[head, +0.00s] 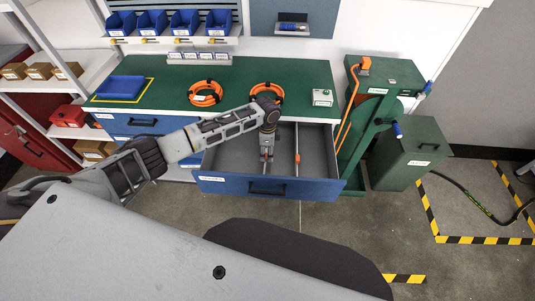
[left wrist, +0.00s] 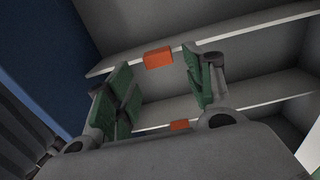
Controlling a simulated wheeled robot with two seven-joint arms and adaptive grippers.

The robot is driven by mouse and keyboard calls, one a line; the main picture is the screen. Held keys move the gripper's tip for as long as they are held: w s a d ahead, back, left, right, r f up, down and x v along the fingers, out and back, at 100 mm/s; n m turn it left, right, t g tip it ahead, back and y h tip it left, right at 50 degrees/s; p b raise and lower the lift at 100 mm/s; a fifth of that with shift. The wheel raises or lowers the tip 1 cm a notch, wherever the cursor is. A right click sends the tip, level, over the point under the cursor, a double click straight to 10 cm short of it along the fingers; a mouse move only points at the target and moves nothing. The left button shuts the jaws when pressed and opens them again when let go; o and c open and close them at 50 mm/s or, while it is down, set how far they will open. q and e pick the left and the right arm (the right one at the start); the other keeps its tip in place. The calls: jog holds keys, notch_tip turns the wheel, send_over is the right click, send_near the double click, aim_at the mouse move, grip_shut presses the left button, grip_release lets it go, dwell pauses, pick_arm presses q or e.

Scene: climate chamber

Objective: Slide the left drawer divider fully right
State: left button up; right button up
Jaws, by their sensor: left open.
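The blue-fronted drawer (head: 222,184) is pulled out below the green bench, with a grey interior. The left drawer divider (left wrist: 222,43) is a thin pale wall with an orange tab (left wrist: 158,57) on its top edge; in the head view my left gripper mostly hides it. My left gripper (head: 266,157) points down into the drawer, open. In the left wrist view its green-padded fingers (left wrist: 160,78) stand apart with the tab seen between them; contact cannot be told. A second divider (head: 297,142) with an orange tab stands to the right. My right gripper is not in view.
Orange cable coils (head: 205,93), a blue tray (head: 120,88) and a small white box (head: 322,97) lie on the green bench top (head: 240,72). A green machine (head: 372,110) stands just right of the drawer. The drawer floor left of my gripper is clear.

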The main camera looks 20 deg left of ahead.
pick_arm(q)
notch_tip(320, 180, up, 9)
dwell(0.5)
jog(key=shift+d, duration=0.15)
dwell(0.4)
